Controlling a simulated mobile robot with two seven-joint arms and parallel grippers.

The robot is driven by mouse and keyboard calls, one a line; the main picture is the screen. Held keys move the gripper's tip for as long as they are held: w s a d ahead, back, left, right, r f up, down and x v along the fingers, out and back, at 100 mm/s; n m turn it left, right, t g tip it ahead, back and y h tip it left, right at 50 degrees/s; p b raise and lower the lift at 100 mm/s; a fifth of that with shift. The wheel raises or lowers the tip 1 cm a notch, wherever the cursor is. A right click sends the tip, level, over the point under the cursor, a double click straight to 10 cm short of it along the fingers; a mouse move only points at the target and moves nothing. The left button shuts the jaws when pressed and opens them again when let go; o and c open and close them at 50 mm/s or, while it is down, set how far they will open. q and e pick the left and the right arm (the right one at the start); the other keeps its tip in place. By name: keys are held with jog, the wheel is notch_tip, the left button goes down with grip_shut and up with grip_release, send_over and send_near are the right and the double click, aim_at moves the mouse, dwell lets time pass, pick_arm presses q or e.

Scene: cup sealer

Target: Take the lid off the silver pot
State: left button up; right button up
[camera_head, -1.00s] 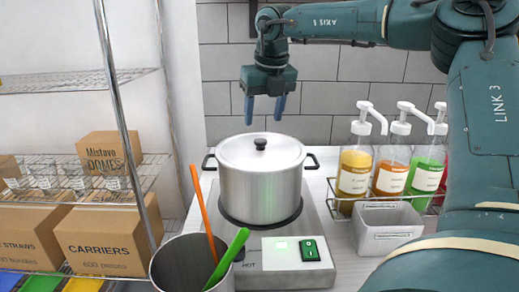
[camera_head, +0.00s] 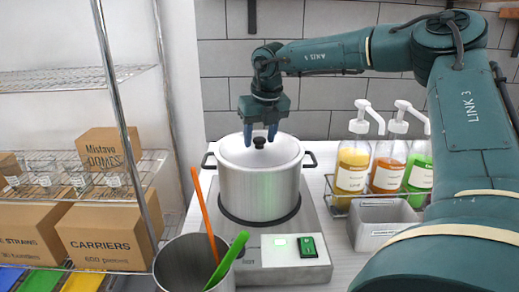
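The silver pot (camera_head: 262,190) stands on the hot plate (camera_head: 296,252) in the middle of the view. Its lid (camera_head: 288,153) sits on top, with a small black knob (camera_head: 259,141) at the centre. My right gripper (camera_head: 260,136) points down over the lid, with its blue fingertips apart at the knob's height in the picture. The fingers look open, one on each side of the knob. I cannot tell whether they touch it. My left gripper does not show.
A bin with an orange and a green utensil (camera_head: 192,262) stands in front left of the pot. Pump bottles (camera_head: 353,168) in a rack and a grey container (camera_head: 383,222) stand to the right. A wire shelf with boxes (camera_head: 103,237) is at the left.

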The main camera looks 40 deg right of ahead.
jog(key=c, duration=1)
jog(key=shift+o, duration=0.2)
jog(key=shift+r, duration=0.1)
